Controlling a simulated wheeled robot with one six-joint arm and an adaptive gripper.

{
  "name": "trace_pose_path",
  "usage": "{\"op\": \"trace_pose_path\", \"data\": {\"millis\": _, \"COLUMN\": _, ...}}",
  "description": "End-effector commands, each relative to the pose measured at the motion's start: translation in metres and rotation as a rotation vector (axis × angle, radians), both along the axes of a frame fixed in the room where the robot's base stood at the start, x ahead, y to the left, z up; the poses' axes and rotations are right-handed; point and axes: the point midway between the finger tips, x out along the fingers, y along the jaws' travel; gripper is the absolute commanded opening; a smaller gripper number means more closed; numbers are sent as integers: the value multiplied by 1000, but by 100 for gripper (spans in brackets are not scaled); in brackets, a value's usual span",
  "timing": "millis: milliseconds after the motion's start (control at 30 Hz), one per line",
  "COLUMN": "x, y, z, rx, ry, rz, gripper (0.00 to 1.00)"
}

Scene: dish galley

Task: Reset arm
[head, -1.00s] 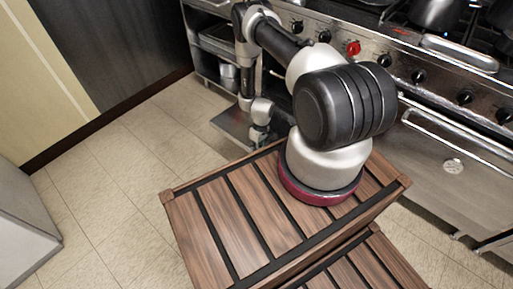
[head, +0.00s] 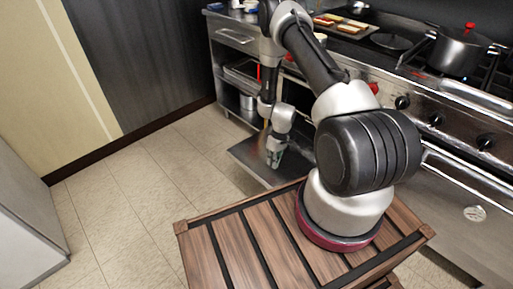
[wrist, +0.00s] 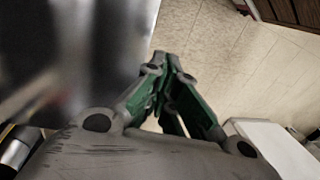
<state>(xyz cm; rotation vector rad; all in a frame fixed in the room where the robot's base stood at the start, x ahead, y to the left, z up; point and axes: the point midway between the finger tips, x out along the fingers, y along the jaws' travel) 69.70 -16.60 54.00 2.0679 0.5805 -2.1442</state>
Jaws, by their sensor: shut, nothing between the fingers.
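My gripper (head: 276,157) hangs at the end of my arm in the head view, pointing down, in front of the steel shelf unit. In the wrist view my gripper (wrist: 158,66) has its green-sided fingers closed together at the tips. Nothing shows between the fingers. A steel surface (wrist: 60,60) lies beside the fingers on the left, and the tiled floor (wrist: 230,50) shows on the right.
A steel shelf unit (head: 240,40) with a low projecting steel panel (head: 250,163) stands behind my gripper. The stove (head: 450,125) runs along the right, with a pot (head: 458,52) on top. Open floor (head: 130,190) lies to the left.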

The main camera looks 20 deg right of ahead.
Motion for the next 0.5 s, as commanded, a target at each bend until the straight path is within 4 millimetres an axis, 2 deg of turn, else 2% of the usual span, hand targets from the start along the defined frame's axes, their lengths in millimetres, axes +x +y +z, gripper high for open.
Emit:
{"op": "trace_pose_path", "data": {"millis": 167, "x": 0, "y": 0, "z": 2, "rx": 0, "ry": 1, "rz": -5, "gripper": 0}}
{"op": "trace_pose_path", "data": {"millis": 333, "x": -7, "y": 5, "z": 4, "rx": 16, "ry": 58, "rz": -120, "gripper": 0}}
{"op": "trace_pose_path", "data": {"millis": 367, "x": -15, "y": 8, "z": 4, "rx": 24, "ry": 89, "rz": -148, "gripper": 0}}
{"op": "trace_pose_path", "data": {"millis": 467, "x": -56, "y": 17, "z": 11, "rx": 43, "ry": 227, "rz": -226, "gripper": 0}}
{"op": "trace_pose_path", "data": {"millis": 500, "x": -68, "y": 20, "z": 24, "rx": 45, "ry": 276, "rz": -256, "gripper": 0}}
